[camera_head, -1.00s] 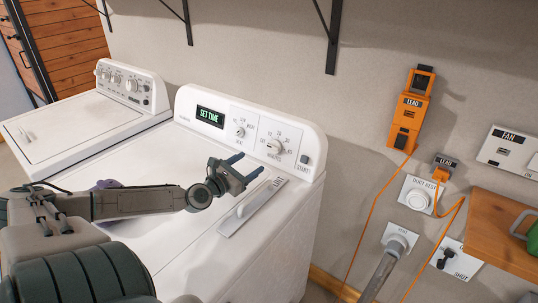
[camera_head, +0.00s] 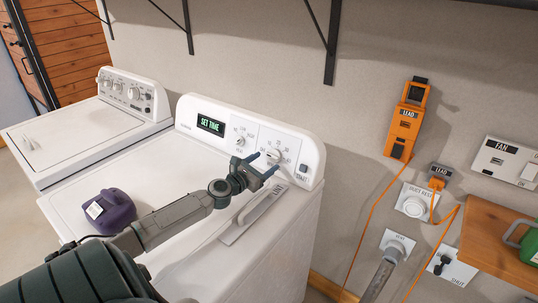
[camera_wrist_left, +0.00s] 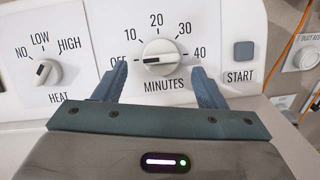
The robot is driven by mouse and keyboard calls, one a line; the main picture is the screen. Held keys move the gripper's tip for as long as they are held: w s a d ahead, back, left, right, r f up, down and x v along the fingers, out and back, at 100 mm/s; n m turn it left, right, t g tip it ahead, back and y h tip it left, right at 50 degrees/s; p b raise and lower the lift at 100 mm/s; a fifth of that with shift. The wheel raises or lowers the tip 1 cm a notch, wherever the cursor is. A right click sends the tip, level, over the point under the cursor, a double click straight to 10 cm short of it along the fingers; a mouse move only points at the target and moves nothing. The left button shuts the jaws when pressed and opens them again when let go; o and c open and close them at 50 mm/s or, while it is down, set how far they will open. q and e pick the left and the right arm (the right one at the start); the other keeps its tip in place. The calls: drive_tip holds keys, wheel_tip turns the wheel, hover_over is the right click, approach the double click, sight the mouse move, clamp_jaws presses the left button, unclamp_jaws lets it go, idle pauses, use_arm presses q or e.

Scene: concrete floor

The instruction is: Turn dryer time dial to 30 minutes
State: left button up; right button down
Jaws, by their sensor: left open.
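The white dryer's time dial (camera_head: 274,156) is on its back panel; in the left wrist view the dial (camera_wrist_left: 163,57) is ringed by OFF, 10, 20, 30 and 40, with MINUTES below. The dial's dark mark points left, towards OFF. The display (camera_head: 210,123) reads SET TIME. My left gripper (camera_head: 263,163) is open in front of the panel. In the left wrist view its fingertips (camera_wrist_left: 159,68) lie to either side of the dial's lower part, with nothing held. Whether they touch the panel or dial cannot be told. My right gripper is not in view.
The heat knob (camera_wrist_left: 42,72) is left of the dial, and the START button (camera_wrist_left: 244,51) right of it. A washer (camera_head: 80,130) stands at left. Orange cords, outlets and a wooden shelf (camera_head: 505,240) are at right.

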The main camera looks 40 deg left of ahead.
sight(271, 158)
use_arm(q)
drive_tip(key=shift+w+r+p, duration=0.2)
drive_tip(key=shift+w+p, duration=0.3)
drive_tip(key=shift+w, duration=0.45)
drive_tip(key=shift+w+f, duration=0.25)
drive_tip(key=shift+w, duration=0.35)
drive_tip(key=c, duration=1)
